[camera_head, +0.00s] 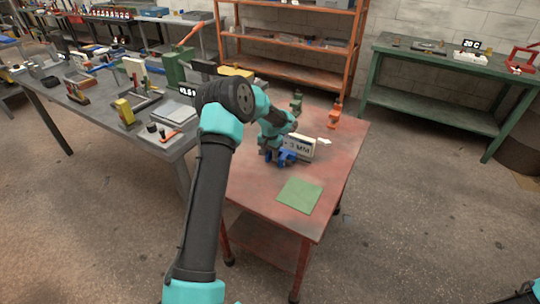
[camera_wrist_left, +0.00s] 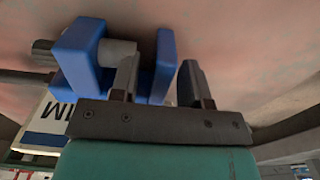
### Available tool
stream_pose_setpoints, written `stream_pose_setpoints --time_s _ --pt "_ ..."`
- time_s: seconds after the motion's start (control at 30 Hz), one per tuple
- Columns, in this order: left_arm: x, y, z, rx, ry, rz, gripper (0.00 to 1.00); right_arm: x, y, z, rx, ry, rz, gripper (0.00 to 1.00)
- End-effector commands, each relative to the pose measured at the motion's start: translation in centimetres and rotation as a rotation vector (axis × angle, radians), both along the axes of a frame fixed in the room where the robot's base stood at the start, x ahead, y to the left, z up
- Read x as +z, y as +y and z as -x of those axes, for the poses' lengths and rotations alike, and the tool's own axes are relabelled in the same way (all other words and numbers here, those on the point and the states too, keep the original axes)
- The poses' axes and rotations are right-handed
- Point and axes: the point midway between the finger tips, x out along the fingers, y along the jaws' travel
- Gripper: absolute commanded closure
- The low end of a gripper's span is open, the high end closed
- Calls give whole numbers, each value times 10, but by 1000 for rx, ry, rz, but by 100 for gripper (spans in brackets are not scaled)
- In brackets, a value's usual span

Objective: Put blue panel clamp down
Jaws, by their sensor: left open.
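The blue panel clamp (camera_head: 288,158) stands on the red table (camera_head: 330,160), in front of a white sign reading "3 MM" (camera_head: 302,147). In the left wrist view the clamp (camera_wrist_left: 85,52) has two blue jaws and a grey screw. My left gripper (camera_wrist_left: 160,80) is open at the clamp. One finger is between the two blue jaws and the other is beyond the right jaw, apart from it. In the head view this gripper is mostly hidden by my arm. My right gripper is not in view.
A green mat (camera_head: 300,195) lies flat near the table's front. An orange clamp (camera_head: 335,114) and a green clamp (camera_head: 296,101) stand at the back. A grey bench (camera_head: 85,105) with tools is on the left. The table's right side is clear.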

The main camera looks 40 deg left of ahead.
Motion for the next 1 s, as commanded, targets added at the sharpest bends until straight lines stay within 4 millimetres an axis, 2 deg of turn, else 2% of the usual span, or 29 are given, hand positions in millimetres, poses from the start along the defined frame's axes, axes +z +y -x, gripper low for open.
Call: stream_pose_setpoints --time_s 0.53,0.7,1.0 --pt "96 0 0 0 -3 -1 58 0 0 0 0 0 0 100" --pt "109 0 0 0 -1 0 58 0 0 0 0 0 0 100" --pt "112 0 0 0 0 0 58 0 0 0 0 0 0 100"
